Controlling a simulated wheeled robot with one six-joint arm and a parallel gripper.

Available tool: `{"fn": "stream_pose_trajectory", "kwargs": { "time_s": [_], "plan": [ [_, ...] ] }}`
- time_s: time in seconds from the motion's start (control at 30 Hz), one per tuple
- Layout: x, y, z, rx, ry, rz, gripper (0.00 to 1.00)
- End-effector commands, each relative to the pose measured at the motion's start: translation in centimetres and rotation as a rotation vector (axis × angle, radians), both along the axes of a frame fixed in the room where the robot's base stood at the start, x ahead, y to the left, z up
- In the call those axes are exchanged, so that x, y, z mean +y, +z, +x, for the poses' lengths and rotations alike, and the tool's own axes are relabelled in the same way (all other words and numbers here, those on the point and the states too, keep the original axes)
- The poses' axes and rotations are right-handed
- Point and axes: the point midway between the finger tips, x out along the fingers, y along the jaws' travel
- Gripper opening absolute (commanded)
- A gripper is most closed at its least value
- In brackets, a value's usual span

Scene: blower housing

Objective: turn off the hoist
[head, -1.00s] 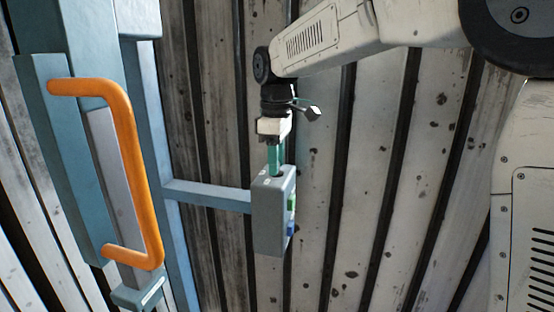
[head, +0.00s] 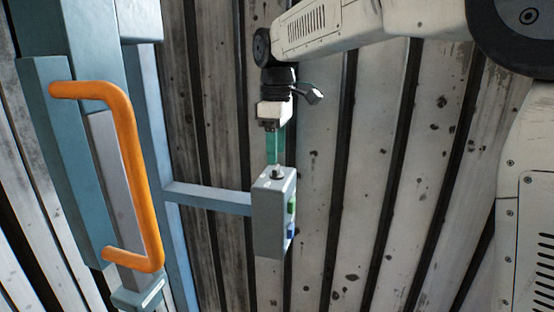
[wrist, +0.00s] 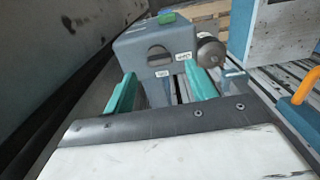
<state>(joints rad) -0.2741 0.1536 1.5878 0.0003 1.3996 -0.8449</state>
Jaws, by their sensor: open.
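A grey control box (head: 272,215) stands at the end of a blue-grey crossbar in the head view. A small dark knob (head: 277,174) sits on its top face. In the wrist view the box (wrist: 180,42) faces me, and the knob (wrist: 158,56) has its grip lying roughly sideways. Small white labels beside and below the knob are too small to read. My gripper (head: 274,160) is just above the knob, apart from it. In the wrist view its teal fingers (wrist: 160,74) are open and spread either side of the knob, with nothing between them.
Green (head: 291,205) and blue (head: 291,230) buttons sit on the box's right side. A round grey part (wrist: 210,51) is beside the box in the wrist view. An orange handle (head: 130,170) on a blue-grey frame stands left. A slatted wall (head: 380,200) is behind.

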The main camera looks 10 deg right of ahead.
Motion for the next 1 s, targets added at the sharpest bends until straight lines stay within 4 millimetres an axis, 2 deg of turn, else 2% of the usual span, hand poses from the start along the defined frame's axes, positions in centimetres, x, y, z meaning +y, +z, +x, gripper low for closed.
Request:
{"fn": "stream_pose_trajectory", "kwargs": {
  "time_s": [0.1, 0.27, 0.73, 0.8, 0.87, 1.0],
  "plan": [
    [0.0, 2.1, 0.0, -0.003, 0.001, 0.001, 0.56],
    [0.1, 3.6, 0.0, -0.001, 0.001, 0.0, 0.56],
    [0.1, 3.9, 0.0, -0.004, -0.038, 0.001, 0.56],
    [0.1, 3.4, 0.1, -0.007, -0.095, 0.002, 0.56],
    [-0.1, 1.6, -0.5, 0.017, -0.165, -0.006, 0.56],
    [-1.9, -0.8, -4.6, 0.037, -0.354, -0.018, 0.56]
  ]
}}
